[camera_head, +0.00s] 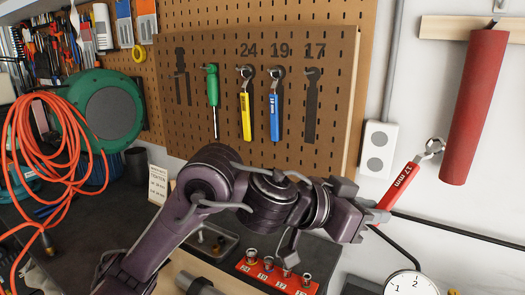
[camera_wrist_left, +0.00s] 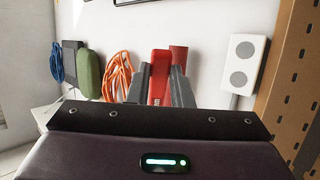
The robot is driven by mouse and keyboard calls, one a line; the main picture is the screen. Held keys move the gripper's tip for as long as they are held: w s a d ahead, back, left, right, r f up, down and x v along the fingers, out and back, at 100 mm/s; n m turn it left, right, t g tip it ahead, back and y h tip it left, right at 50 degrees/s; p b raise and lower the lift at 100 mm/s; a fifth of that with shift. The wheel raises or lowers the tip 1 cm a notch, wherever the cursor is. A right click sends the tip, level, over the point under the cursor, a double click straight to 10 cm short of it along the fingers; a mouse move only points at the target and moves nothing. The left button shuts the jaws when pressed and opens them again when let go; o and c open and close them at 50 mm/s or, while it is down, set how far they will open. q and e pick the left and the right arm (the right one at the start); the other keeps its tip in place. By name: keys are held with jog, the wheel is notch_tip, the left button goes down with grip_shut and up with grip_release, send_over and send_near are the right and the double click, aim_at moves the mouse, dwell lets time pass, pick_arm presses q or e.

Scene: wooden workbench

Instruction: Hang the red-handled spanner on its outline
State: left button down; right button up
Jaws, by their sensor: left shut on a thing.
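The red-handled spanner (camera_head: 401,184), marked 17 mm, is held in the air right of the tool panel, tilted with its metal head up and to the right. My left gripper (camera_head: 378,213) is shut on the lower end of its handle. In the left wrist view the red handle (camera_wrist_left: 160,75) stands between the two grey fingers of my left gripper (camera_wrist_left: 160,92). The dark spanner outline (camera_head: 311,105) under the number 17 is bare, at the right of the brown pegboard panel (camera_head: 225,50). My right gripper is not in view.
A yellow spanner (camera_head: 245,110), a blue spanner (camera_head: 274,112) and a green screwdriver (camera_head: 213,100) hang left of the bare outline. A red cylinder (camera_head: 474,110) hangs close beside the held spanner's head. A white socket box (camera_head: 378,148) is on the wall. A round gauge (camera_head: 410,284) is below.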

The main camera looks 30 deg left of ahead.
pick_arm(q)
jog(key=a+r+n+t+y, duration=0.2)
jog(key=a+r+n+t, duration=0.15)
jog(key=a, duration=0.65)
jog(key=a+r+n+t+y, duration=0.2)
jog(key=a+r+t+y, duration=0.15)
jog(key=a, duration=0.75)
jog(key=w+f+b, duration=0.1)
jog(key=w+f, duration=0.1)
jog(key=w, duration=0.8)
jog(key=shift+h+b, duration=0.3)
jog(key=shift+h, duration=0.15)
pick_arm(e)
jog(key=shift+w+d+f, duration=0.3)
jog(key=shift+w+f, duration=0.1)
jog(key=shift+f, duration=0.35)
pick_arm(q)
jog(key=shift+a+m, duration=0.1)
jog(key=shift+m, duration=0.15)
jog(key=c, duration=1.2)
grip_release()
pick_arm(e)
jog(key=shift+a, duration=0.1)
